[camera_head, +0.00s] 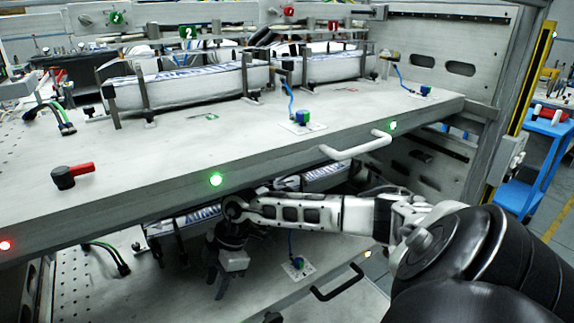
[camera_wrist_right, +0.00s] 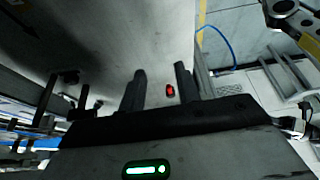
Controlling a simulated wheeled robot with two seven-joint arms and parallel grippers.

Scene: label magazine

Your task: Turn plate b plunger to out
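A black knob with a red handle (camera_head: 73,175), which looks like a plunger, stands on the upper plate (camera_head: 150,165) at the left. No label shows which plate is b. My right arm reaches in from the right, below the front edge of the upper plate. My right gripper (camera_head: 219,282) points down over the lower plate (camera_head: 185,290), well apart from the red-handled knob. In the right wrist view its two dark fingers (camera_wrist_right: 160,75) stand apart with nothing held. A small red thing (camera_wrist_right: 170,90) shows beyond them, in the gap; I cannot tell what it is. My left gripper is not in view.
A white handle (camera_head: 355,146) juts from the upper plate's front edge. Label stacks (camera_head: 185,87) between posts fill the back of the upper plate. A black handle (camera_head: 338,283) is on the lower plate's edge. Green and black cables (camera_head: 108,256) lie at the lower left.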

